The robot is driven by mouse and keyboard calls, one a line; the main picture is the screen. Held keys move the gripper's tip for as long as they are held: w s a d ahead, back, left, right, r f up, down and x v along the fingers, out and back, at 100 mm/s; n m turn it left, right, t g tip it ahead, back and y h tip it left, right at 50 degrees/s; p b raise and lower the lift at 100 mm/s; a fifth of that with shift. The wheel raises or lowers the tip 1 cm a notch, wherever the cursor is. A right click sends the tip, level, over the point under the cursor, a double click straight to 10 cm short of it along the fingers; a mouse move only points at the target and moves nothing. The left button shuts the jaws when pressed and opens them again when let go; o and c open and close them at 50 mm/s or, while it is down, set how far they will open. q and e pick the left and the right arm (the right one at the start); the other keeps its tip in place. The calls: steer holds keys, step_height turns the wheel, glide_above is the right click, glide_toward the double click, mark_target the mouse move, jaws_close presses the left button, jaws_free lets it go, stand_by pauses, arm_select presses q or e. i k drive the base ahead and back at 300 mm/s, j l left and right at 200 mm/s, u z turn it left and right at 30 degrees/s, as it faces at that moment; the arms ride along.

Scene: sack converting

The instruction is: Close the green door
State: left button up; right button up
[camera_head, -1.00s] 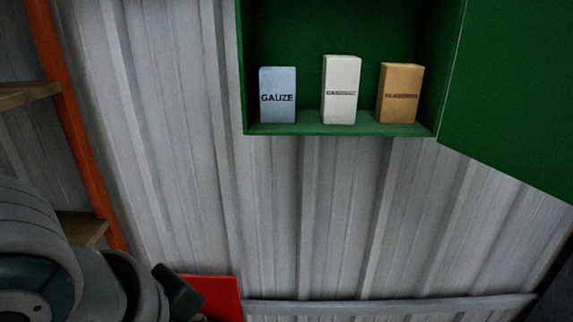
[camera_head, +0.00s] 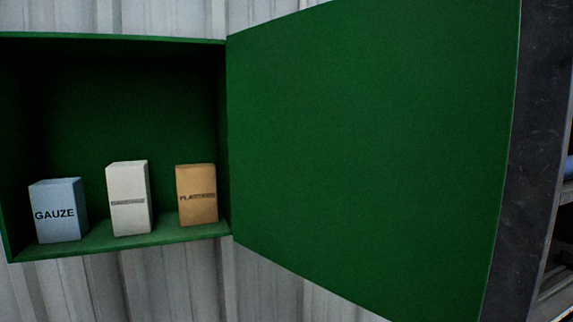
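The green door (camera_head: 375,150) stands wide open, hinged on the right side of a green wall cabinet (camera_head: 110,38). It reaches from the cabinet's right edge toward the right of the view, its free edge nearer to me. Inside the cabinet, a blue-grey gauze box (camera_head: 58,212), a white box (camera_head: 129,200) and a tan box (camera_head: 197,195) stand upright on the bottom shelf. Neither of my grippers is in view.
The cabinet hangs on a grey corrugated wall (camera_head: 110,285). A dark post (camera_head: 540,150) stands behind the door's free edge, with part of a shelf rack at the far right. The space in front of the cabinet opening looks clear.

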mark_target(370, 141)
steer(key=l+u, duration=0.3)
steer(key=l, duration=0.15)
steer(key=l+u, duration=0.3)
steer(key=l, duration=0.2)
steer(key=l+u, duration=0.3)
steer(key=l, duration=0.15)
steer(key=k+l+u, duration=0.1)
steer(key=l+u, duration=0.2)
steer(key=l, duration=0.15)
steer(key=k+l+u, duration=0.1)
steer(key=l+u, duration=0.2)
steer(key=l, duration=0.15)
steer(key=k+l+u, duration=0.4)
steer(key=l+u, duration=0.2)
steer(key=l, duration=0.15)
